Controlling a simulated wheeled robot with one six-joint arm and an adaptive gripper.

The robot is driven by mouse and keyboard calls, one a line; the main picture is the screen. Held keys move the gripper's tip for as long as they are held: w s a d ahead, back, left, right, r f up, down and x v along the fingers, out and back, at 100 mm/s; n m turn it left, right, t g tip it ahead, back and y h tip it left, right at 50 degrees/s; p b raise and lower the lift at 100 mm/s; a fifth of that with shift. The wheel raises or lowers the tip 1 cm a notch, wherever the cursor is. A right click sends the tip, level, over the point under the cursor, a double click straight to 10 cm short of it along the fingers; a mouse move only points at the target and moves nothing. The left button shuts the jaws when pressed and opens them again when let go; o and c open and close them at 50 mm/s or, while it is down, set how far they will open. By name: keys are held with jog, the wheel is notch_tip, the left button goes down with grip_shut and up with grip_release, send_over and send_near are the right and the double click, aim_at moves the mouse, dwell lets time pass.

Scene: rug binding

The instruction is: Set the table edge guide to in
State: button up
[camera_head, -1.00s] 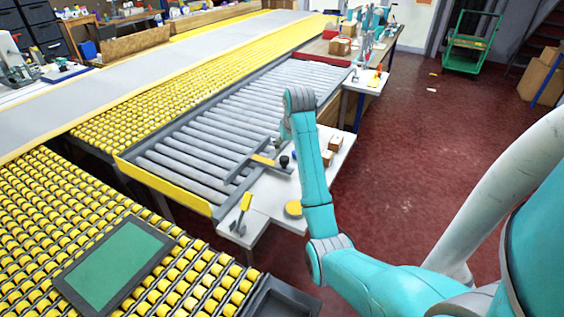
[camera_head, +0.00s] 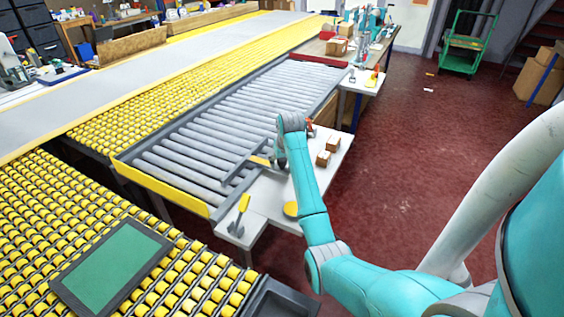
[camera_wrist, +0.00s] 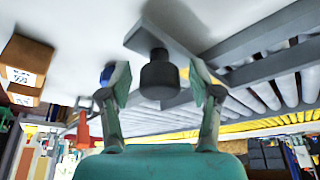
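The table edge guide (camera_head: 236,172) is a grey bar with a yellow strip (camera_head: 260,161) at the near right edge of the roller table. Its dark round knob (camera_wrist: 158,76) shows in the wrist view, and my arm covers it in the head view. My gripper (camera_wrist: 159,84) is open, with one finger on each side of the knob. A gap shows between each finger and the knob. The grey plate (camera_wrist: 170,35) carrying the knob lies over the white side table (camera_head: 267,196).
Cardboard boxes (camera_head: 323,157) stand on the side table beside my arm. A yellow-handled tool (camera_head: 240,212) and a yellow disc (camera_head: 290,209) are nearer. The grey rollers (camera_head: 195,150) are clear. Open red floor (camera_head: 420,130) lies to the right.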

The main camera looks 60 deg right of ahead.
aim_at(257, 160)
grip_shut()
jog(key=w, duration=1.1)
jog(key=shift+a, duration=0.35)
grip_release()
jog(key=v, duration=1.2)
